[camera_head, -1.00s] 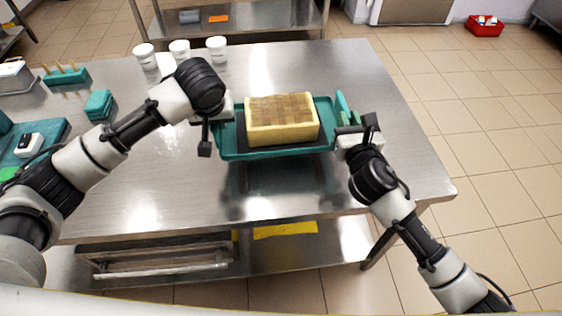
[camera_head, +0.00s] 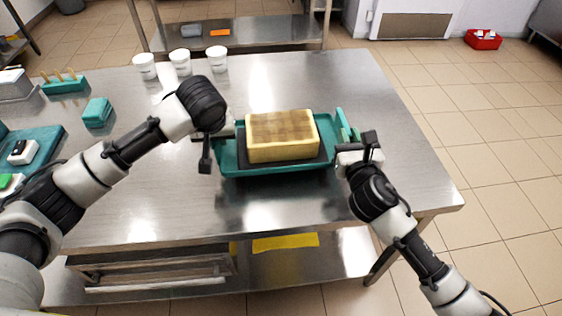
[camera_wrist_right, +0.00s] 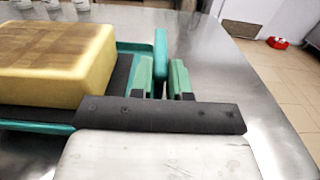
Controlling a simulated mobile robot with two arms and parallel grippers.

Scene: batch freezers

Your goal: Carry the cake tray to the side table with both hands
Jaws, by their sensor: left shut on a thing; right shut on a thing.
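The cake tray (camera_head: 240,172) is a teal tray with a dark inner sheet, over the middle of the steel table (camera_head: 150,200). A rectangular yellow cake (camera_head: 284,150) with a browned top sits on it. My left gripper (camera_head: 228,128) is shut on the tray's left side; its fingertips are mostly hidden by the arm. My right gripper (camera_head: 346,132) is shut on the tray's right side. In the right wrist view, its green finger pads (camera_wrist_right: 160,78) sit on both sides of the teal tray edge (camera_wrist_right: 160,50). The tray looks level; its gap to the tabletop is unclear.
White tubs (camera_head: 180,62) stand at the table's back edge. A teal block (camera_head: 97,112), a teal holder (camera_head: 64,84) and a teal board (camera_head: 45,145) lie at left. Another steel table (camera_head: 240,45) stands behind.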

